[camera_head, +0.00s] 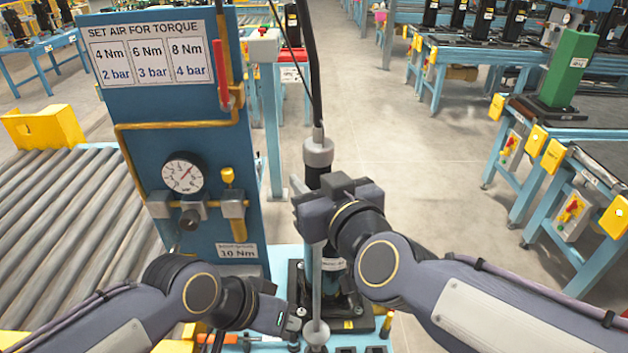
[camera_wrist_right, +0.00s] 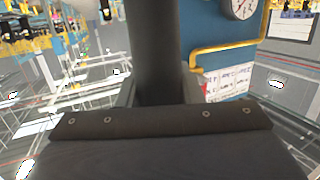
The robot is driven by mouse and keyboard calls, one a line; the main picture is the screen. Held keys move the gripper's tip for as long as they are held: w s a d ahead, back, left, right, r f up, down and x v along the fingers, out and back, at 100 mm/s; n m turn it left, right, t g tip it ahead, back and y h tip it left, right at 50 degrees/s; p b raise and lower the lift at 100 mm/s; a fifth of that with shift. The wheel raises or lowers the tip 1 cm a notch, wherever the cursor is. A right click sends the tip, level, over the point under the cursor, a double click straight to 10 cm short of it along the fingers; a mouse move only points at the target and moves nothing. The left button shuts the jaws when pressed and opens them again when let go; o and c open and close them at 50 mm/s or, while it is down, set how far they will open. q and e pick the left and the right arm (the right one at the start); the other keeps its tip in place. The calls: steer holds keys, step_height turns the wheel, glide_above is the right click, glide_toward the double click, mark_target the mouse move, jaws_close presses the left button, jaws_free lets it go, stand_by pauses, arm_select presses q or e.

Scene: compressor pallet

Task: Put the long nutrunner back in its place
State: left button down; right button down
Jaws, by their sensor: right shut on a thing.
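The long nutrunner (camera_head: 318,154) hangs upright at the centre of the head view, with a grey collar, a black body and a cable running up from it. My right gripper (camera_head: 318,200) is shut around its body. In the right wrist view the dark round body (camera_wrist_right: 160,50) stands between the fingers. A thin grey shaft (camera_head: 316,285) runs down below the gripper to a round end near the bench; my gripper hides where it joins the tool. My left gripper (camera_head: 290,322) is low, left of the shaft; its finger opening is not clear.
A black compressor (camera_head: 347,308) stands behind the shaft on a light blue bench. A blue panel (camera_head: 150,130) with a gauge (camera_head: 187,174), valves and a torque chart rises at left. A roller conveyor (camera_head: 60,220) lies further left. The floor at right of centre is clear.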

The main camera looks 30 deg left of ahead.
mark_target(322, 247)
steer(key=shift+f+b, duration=4.8)
steer(key=shift+f, duration=0.65)
stand_by(1.3)
steer(key=c, duration=0.9)
jaws_free()
steer(key=shift+f, duration=0.35)
steer(key=v, duration=0.4)
steer(key=p+v, duration=0.1)
steer(key=v, duration=0.2)
steer(key=shift+r, duration=0.35)
steer(key=shift+s+d, duration=0.2)
steer(key=shift+d, duration=0.15)
